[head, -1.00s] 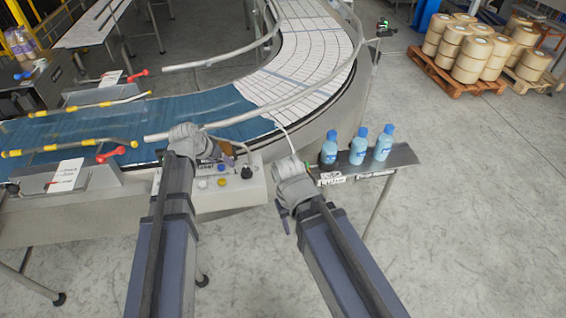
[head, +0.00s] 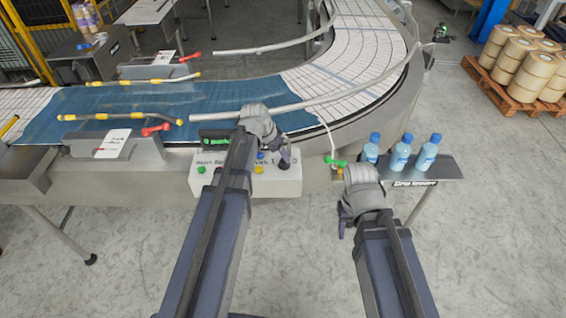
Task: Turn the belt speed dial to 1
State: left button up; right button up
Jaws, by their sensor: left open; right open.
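The control box (head: 233,187) is a pale panel on the front side of the conveyor, with small green, yellow and blue buttons. A black knob (head: 284,161), which looks like the belt speed dial, stands at its right end. Printed text runs along the panel, partly covered by my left arm; the dial's setting cannot be read. My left gripper (head: 260,122) is open, just above and left of the knob in the picture; contact with it cannot be told. My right gripper (head: 361,180) is open and empty, in front of the small bottle shelf, to the right of the box.
Several blue bottles (head: 400,153) stand on a dark side shelf (head: 447,169) close to my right gripper. A green-handled part (head: 335,161) is beside my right gripper.

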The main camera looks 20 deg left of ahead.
aim_at(282, 162)
pick_arm(q)
jog(key=b+x, duration=0.4)
jog(key=x, duration=0.1)
jog(key=shift+w+f, duration=0.1)
grip_shut()
dwell(0.5)
